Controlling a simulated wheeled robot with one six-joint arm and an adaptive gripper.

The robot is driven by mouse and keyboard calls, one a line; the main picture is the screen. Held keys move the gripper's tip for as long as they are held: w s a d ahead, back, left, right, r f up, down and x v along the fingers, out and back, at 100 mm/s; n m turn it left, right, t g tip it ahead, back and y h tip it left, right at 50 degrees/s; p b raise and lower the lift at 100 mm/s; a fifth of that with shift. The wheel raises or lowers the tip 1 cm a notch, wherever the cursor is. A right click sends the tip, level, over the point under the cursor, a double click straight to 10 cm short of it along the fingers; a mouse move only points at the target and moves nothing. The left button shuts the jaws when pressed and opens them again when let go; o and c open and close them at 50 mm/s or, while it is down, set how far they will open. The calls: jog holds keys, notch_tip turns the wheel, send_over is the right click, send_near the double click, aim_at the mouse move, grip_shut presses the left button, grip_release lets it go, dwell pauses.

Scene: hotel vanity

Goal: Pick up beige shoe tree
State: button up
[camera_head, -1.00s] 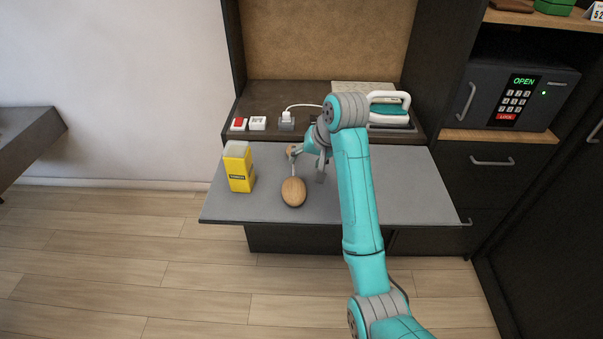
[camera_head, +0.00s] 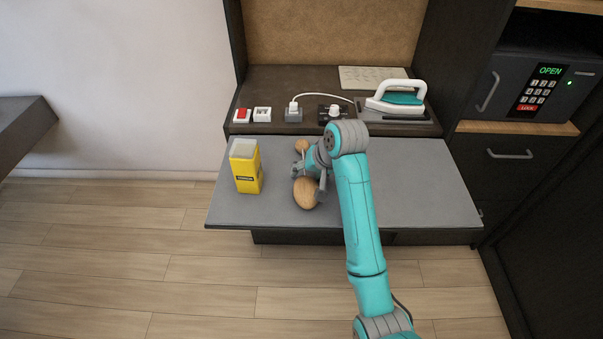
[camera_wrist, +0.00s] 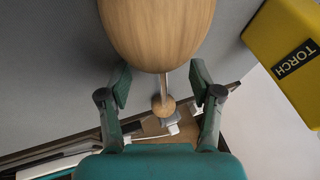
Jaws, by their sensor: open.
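The beige shoe tree lies on the grey pull-out shelf. Its large wooden end (camera_head: 306,193) faces the front edge, and its small round knob (camera_head: 302,145) lies toward the back. My gripper (camera_head: 309,174) is low over its middle in the head view and hides part of the rod. In the wrist view the shoe tree (camera_wrist: 158,30) fills the top centre, with its thin rod running down to the knob. My gripper (camera_wrist: 160,88) is open there, one finger on each side of the rod, apart from it. I cannot tell the exact height gap.
A yellow torch box (camera_head: 246,170) stands just left of the shoe tree. Behind are a red switch (camera_head: 242,115), a plugged-in socket (camera_head: 294,114) and an iron (camera_head: 398,98). The shelf (camera_head: 425,190) is clear at the right.

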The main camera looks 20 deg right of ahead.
grip_shut()
dwell(0.5)
